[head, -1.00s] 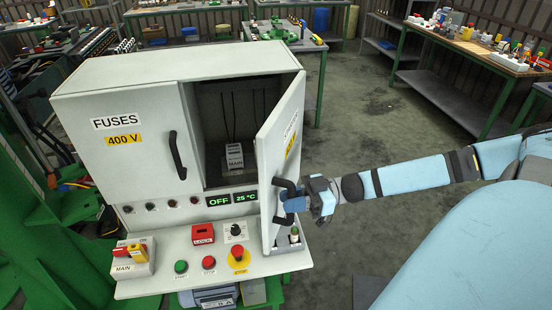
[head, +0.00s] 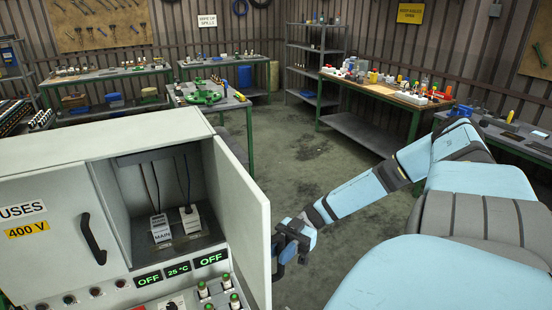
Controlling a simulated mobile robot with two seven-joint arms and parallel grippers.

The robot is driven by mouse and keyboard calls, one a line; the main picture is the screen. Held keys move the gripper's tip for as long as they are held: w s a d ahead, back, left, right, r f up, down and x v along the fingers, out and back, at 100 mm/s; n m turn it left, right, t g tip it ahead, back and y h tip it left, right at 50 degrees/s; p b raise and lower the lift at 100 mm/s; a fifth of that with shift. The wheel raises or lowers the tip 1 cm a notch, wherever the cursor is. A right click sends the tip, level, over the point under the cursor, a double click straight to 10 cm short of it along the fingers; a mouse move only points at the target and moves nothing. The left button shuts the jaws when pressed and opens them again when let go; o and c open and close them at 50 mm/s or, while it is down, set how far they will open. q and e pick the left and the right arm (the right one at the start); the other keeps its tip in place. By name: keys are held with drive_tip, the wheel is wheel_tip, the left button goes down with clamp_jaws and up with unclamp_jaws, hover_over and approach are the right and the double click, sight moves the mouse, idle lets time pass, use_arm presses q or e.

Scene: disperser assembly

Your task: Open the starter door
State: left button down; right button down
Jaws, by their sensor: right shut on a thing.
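The grey cabinet (head: 110,140) stands at the left of the head view. Its right-hand door (head: 240,215) is swung open, with its pale inner face and free edge showing; its front label is out of sight. The open compartment holds a white block marked MAIN (head: 161,229) and a second white block (head: 190,218) beside it, with wires above. My right gripper (head: 283,252) is at the outer side of this door, shut on its dark handle, which is mostly hidden. My left gripper is out of view.
The left door with the FUSES 400 V label (head: 27,231) is closed, with a black handle (head: 93,239). Below the compartment are lit displays (head: 178,269) and several green-topped parts (head: 226,281). Free floor (head: 290,165) lies right of the door; benches stand behind.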

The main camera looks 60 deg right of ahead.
idle(0.3)
drive_tip(key=c, duration=1)
unclamp_jaws()
drive_tip(key=shift+c, duration=0.2)
drive_tip(key=shift+d, duration=0.1)
drive_tip(key=s+d+b, duration=0.1)
drive_tip(key=d+b, duration=0.1)
drive_tip(key=d, duration=1.1)
drive_tip(key=shift+d, duration=0.35)
drive_tip(key=shift+s, duration=0.1)
